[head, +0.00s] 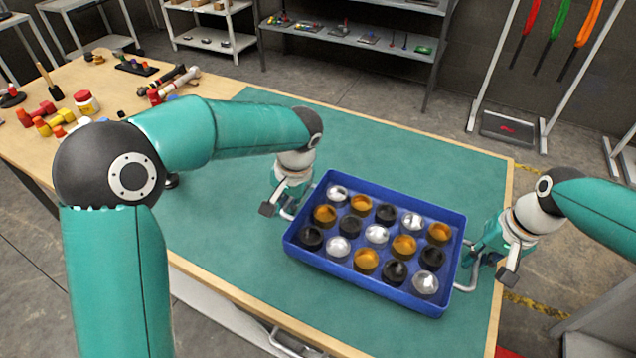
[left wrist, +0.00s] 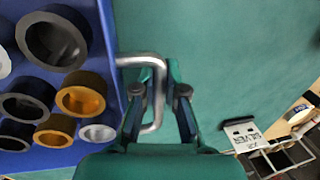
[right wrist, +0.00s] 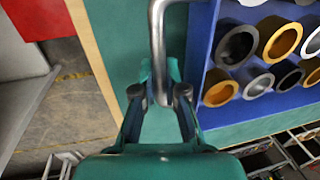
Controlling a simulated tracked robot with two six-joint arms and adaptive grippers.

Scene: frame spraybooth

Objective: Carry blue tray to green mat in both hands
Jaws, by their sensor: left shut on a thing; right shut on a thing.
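The blue tray (head: 400,296) holds rows of small cups in silver, amber and black. It is over the green mat (head: 215,225) that covers much of the table; I cannot tell whether it rests on the mat or hangs just above it. My left gripper (head: 287,207) is shut on the tray's left metal handle, which shows between the fingers in the left wrist view (left wrist: 155,92). My right gripper (head: 480,268) is shut on the right handle, also visible in the right wrist view (right wrist: 157,50). The tray looks about level.
Weights, a jar (head: 86,102) and tools lie on the bare wood at the table's far left. The table's right edge (head: 503,230) is close to my right gripper. Shelves (head: 350,38) stand behind.

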